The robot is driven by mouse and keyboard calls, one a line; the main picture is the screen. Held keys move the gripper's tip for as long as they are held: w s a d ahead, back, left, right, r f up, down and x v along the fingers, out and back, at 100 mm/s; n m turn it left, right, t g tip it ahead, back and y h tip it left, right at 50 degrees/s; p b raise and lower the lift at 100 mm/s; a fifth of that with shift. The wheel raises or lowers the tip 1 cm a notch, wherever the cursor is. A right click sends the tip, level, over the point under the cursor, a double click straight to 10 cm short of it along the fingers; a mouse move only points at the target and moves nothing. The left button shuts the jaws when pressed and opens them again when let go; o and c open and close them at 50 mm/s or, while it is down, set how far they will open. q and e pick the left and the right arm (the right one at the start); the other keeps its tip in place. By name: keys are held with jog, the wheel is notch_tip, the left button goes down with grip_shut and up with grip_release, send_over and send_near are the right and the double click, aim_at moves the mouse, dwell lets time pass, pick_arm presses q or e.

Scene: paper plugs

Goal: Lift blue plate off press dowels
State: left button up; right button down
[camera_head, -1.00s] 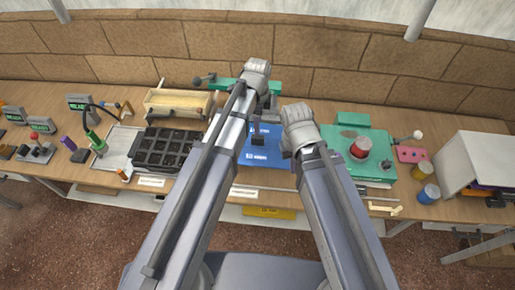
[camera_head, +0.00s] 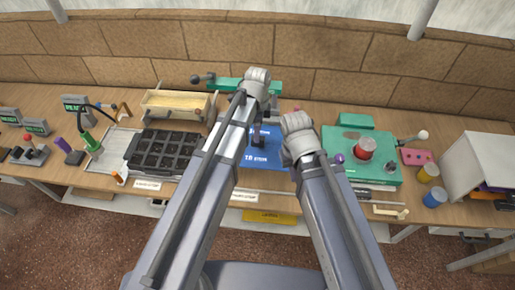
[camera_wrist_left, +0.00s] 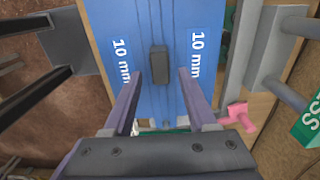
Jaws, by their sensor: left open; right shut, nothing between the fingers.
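The blue plate (camera_head: 245,158) lies on the bench between my two arms, partly covered by them in the head view. In the left wrist view the plate (camera_wrist_left: 180,20) fills the middle, marked "10 mm" on both sides, with a dark upright grip block (camera_wrist_left: 159,65) at its centre. My left gripper (camera_wrist_left: 160,78) is open above the plate, its fingers on either side of the block and apart from it in the picture. Whether they reach its height I cannot tell. My right gripper (camera_head: 298,158) is shut and empty at the plate's right side. I see no dowels.
A green fixture with a lever (camera_head: 222,83) stands behind the plate. A black compartment tray (camera_head: 165,150) is to the left. A green station with a red knob (camera_head: 364,148) is to the right. In the wrist view, grey bars (camera_wrist_left: 265,60) and a pink piece (camera_wrist_left: 237,116) flank the plate.

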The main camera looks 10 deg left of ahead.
pick_arm(q)
jog(key=shift+f+b, duration=1.4)
jog(key=shift+f, duration=0.2)
jog(key=shift+c, duration=0.4)
grip_shut()
dwell(0.5)
